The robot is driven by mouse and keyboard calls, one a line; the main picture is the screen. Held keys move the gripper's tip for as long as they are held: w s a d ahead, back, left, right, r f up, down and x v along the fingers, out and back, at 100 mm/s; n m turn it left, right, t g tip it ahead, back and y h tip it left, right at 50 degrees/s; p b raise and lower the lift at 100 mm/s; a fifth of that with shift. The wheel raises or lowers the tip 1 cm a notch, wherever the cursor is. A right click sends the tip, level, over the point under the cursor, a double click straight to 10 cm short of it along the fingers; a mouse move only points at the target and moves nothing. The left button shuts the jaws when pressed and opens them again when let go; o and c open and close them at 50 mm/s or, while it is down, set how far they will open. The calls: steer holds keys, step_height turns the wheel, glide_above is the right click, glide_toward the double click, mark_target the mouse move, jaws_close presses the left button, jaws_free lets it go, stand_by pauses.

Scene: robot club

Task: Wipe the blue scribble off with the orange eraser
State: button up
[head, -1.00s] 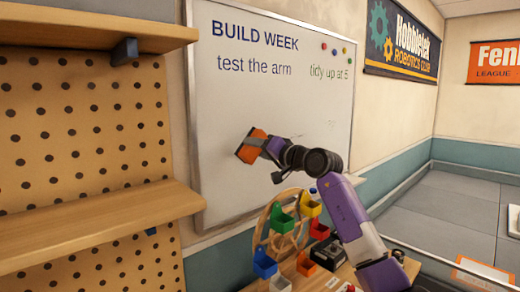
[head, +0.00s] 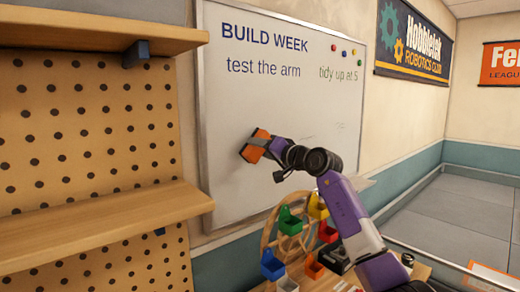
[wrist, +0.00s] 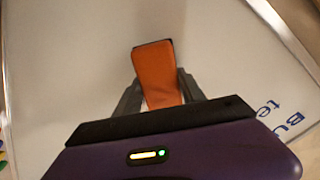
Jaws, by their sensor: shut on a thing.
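The orange eraser (head: 256,145) is held in my gripper (head: 264,146) at the lower left part of the whiteboard (head: 240,190). In the wrist view my gripper (wrist: 160,95) is shut on the eraser (wrist: 156,70), with a finger on each side of it. The eraser is close to the board; I cannot tell if it touches. No blue scribble shows clearly; only faint dark marks (head: 308,138) are visible right of my gripper. My arm hides part of the board.
Blue and green writing (head: 265,38) and several magnets (head: 333,47) are on the upper board. Wooden shelves (head: 95,225) on a pegboard stand close at left.

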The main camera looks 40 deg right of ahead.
steer(key=shift+w+b, duration=0.35)
steer(key=shift+w, duration=0.6)
steer(key=shift+d+f+b, duration=0.15)
steer(key=shift+d+b, duration=1.05)
steer(key=shift+d, duration=0.25)
steer(key=d+b, duration=0.2)
steer(key=d, duration=0.2)
steer(key=shift+w+d+b, duration=0.15)
steer(key=shift+d+b, duration=0.15)
steer(key=shift+a, duration=0.1)
